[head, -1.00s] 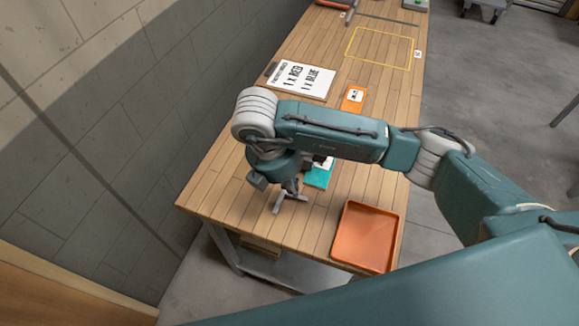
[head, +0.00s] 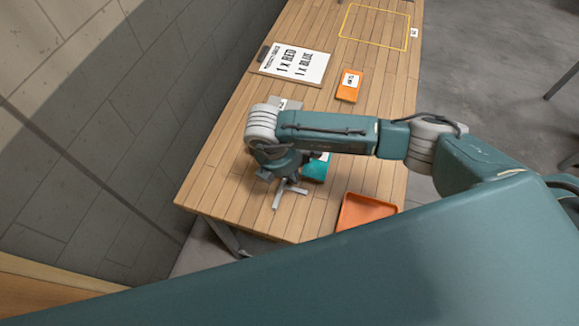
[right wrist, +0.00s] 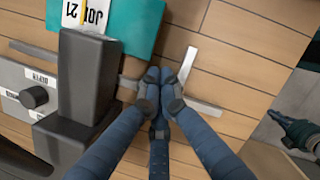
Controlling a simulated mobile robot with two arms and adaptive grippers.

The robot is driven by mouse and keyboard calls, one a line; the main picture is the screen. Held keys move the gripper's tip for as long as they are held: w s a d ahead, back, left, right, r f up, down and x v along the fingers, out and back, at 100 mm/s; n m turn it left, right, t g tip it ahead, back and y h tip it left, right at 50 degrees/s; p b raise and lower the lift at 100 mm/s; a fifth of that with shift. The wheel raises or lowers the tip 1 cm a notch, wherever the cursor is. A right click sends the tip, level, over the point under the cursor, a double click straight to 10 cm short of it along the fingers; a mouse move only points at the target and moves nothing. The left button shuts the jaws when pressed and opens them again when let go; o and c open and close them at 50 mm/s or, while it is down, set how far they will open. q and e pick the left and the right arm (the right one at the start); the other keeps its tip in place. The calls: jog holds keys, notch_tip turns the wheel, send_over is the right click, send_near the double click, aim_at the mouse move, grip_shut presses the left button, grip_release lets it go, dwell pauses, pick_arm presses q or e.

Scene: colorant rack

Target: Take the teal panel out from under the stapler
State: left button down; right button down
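The teal panel (head: 316,170) lies on the bench beside my right arm, which hides part of it. In the right wrist view the panel (right wrist: 135,22) carries a white and yellow label. A tall dark grey block (right wrist: 90,80), which may be the stapler, covers its lower-left part; my arm hides it in the head view. My right gripper (right wrist: 155,82) has its fingertips together beside the panel, apart from it. A dark gripper (right wrist: 298,132), probably my left, shows at the right edge.
An orange tray (head: 343,222) stands at the bench's near right. An orange panel (head: 348,85), a white sign (head: 295,62) and a yellow outlined area (head: 375,27) lie farther back. A grey plate with a black knob (right wrist: 35,97) is beside the dark block.

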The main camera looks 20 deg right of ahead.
aim_at(306, 174)
jog(key=shift+f, duration=0.2)
jog(key=shift+s, duration=0.2)
jog(key=shift+w+d+f, duration=0.1)
jog(key=shift+w+d, duration=0.05)
jog(key=shift+d, duration=0.15)
jog(key=shift+w+d+b, duration=0.15)
jog(key=shift+d+b, duration=0.05)
jog(key=shift+d, duration=0.65)
jog(key=shift+w+d+b, duration=0.1)
jog(key=shift+d+b, duration=0.05)
jog(key=shift+d, duration=0.7)
jog(key=shift+w+a, duration=0.1)
